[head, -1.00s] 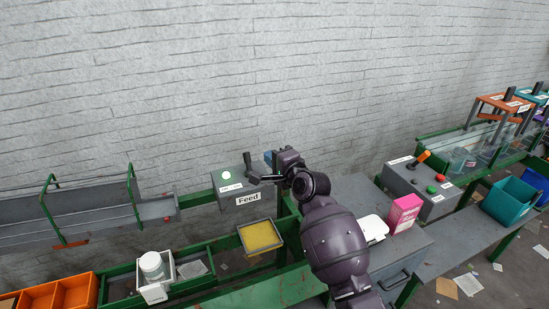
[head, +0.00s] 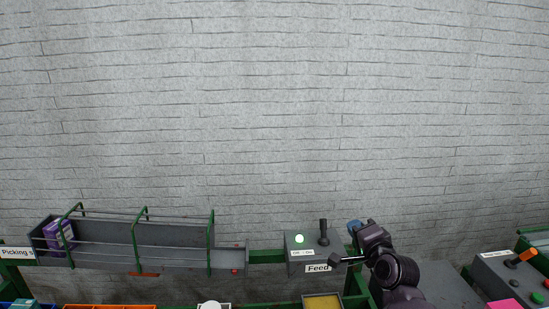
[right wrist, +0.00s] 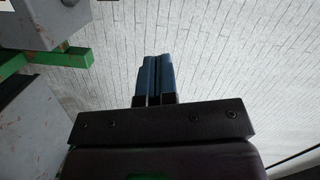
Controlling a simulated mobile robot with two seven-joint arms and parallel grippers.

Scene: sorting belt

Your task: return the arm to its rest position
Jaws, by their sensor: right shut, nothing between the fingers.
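My right arm comes up from the bottom right of the head view. Its gripper (head: 354,228) is beside the grey Feed box (head: 301,255), just right of the box's black lever (head: 323,232). In the right wrist view the two blue fingers (right wrist: 155,75) lie together with nothing between them, pointing toward the brick wall. My left gripper is in neither view.
A grey chute (head: 170,245) with green hoops holds a purple box (head: 58,236) at its left end. A yellow-bottomed tray (head: 322,302) is below the Feed box. Another control box (head: 510,275) with an orange lever stands at right. The wall (head: 270,110) fills the back.

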